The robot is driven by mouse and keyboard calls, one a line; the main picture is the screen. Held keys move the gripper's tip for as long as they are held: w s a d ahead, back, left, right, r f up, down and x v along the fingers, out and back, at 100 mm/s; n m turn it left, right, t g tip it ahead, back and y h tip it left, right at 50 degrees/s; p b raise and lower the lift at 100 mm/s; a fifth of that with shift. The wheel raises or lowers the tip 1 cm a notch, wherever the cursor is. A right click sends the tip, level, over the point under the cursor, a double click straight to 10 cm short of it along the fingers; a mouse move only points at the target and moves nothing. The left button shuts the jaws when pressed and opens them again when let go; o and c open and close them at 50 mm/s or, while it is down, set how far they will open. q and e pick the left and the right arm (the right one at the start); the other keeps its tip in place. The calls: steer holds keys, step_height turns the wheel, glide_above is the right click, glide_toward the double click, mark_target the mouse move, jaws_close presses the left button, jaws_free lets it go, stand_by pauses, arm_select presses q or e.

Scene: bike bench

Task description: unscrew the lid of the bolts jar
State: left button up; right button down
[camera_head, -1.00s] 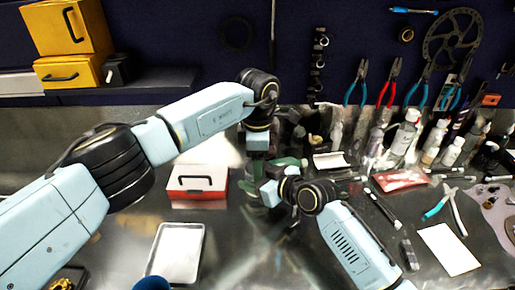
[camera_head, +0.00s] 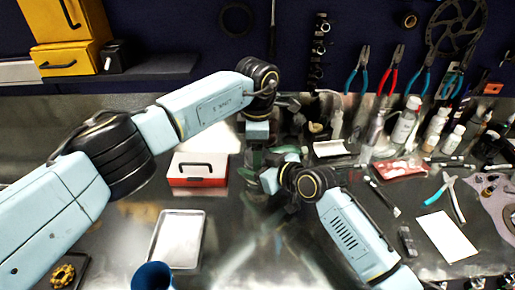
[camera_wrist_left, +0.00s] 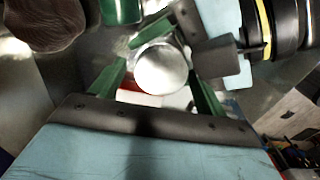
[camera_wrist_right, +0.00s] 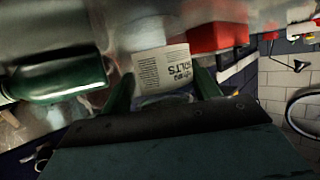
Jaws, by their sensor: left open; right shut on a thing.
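The bolts jar (camera_wrist_right: 165,68) shows in the right wrist view, with a pale label that reads "BOLTS". My right gripper (camera_wrist_right: 163,90) is shut on it, one green finger on each side. The jar's round silver lid (camera_wrist_left: 160,68) faces the left wrist camera. My left gripper (camera_wrist_left: 158,88) is open, with its green fingers on either side of the lid; whether they touch it I cannot tell. In the head view, my right gripper (camera_head: 268,180) is close below my left gripper (camera_head: 257,152), and the jar is mostly hidden behind them.
A green bottle (camera_wrist_right: 60,78) lies close beside the jar in the right wrist view. A red and white box (camera_head: 198,170) and a metal tray (camera_head: 178,240) are left of the grippers. Bottles (camera_head: 405,122) and pliers (camera_head: 440,190) are on the right.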

arm_select(q)
steer(key=shift+d, duration=0.1)
steer(key=shift+r, duration=2.3)
arm_select(e)
steer(key=shift+c, duration=1.5)
jaws_free()
